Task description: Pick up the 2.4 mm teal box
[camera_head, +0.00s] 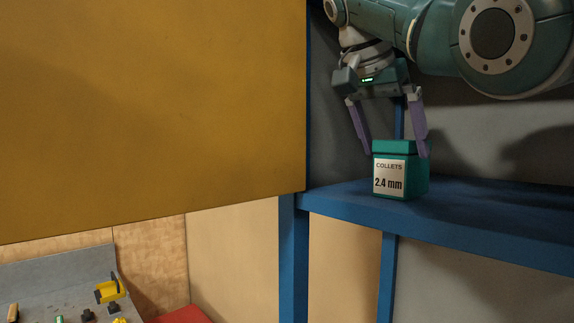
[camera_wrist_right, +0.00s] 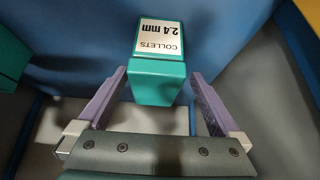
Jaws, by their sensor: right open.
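The teal box (camera_head: 401,170) stands upright on the blue shelf, with a white label reading "COLLETS 2.4 mm" on its front. My right gripper (camera_head: 391,153) is above it, pointing down, with its purple fingers apart on either side of the box's top. In the right wrist view the teal box (camera_wrist_right: 158,80) lies between the open fingers of the right gripper (camera_wrist_right: 157,78), with a gap at each side. My left gripper is not in view.
The blue shelf (camera_head: 480,215) has free room right of the box. A large yellow panel (camera_head: 150,110) fills the left, close to the shelf's left end. A grey surface (camera_head: 60,275) with small items and a yellow object (camera_head: 109,289) is at lower left. A red surface (camera_head: 183,315) shows beside it.

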